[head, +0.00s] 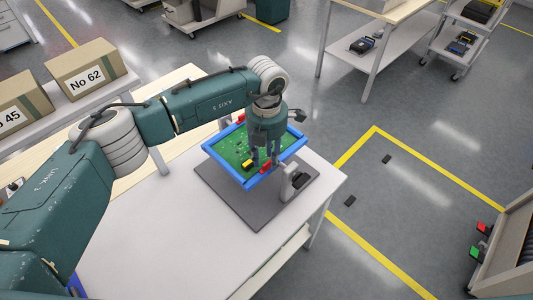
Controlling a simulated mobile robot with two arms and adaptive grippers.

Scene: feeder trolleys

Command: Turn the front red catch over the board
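A green circuit board (232,150) lies in a blue frame (226,171), which is tilted on a grey base plate (232,204) on the white table. The front red catch (266,168) shows at the near edge of the frame, partly hidden by my gripper. Another red catch (241,118) is at the frame's far edge. My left gripper (265,163) points down over the near part of the board, its fingers apart. The fingertips are close to the front red catch; I cannot tell whether they touch it. My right gripper is not in view.
A grey upright bracket with a black part (299,181) stands at the frame's right corner. Boxes (86,68) stand on a shelf at the left. The table (150,235) in front of the base plate is clear. A trolley with red and green parts (510,245) is at the right.

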